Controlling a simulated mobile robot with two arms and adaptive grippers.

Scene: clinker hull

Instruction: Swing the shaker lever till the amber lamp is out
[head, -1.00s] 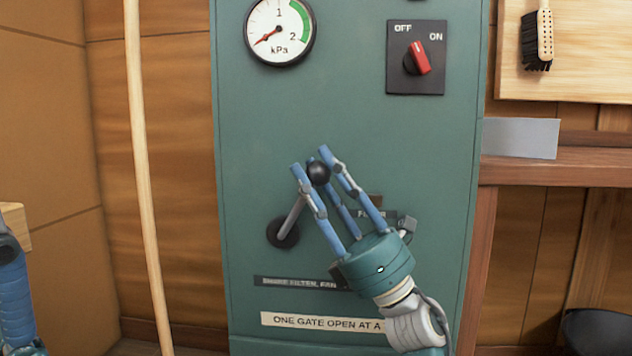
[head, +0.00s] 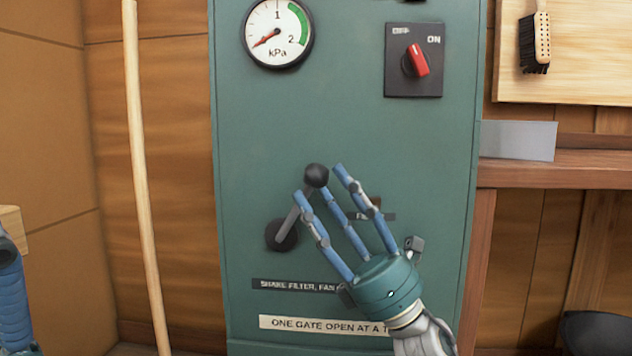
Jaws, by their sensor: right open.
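The shaker lever (head: 294,217) is a grey rod on a dark round pivot on the green cabinet. It leans up and to the right, ending in a black ball knob (head: 317,175). My right gripper (head: 320,184) is open, its blue fingertips close around the knob's lower and right sides; I cannot tell whether they touch it.
A wooden pole (head: 140,160) stands on the left. A wooden bench (head: 560,168) is on the right.

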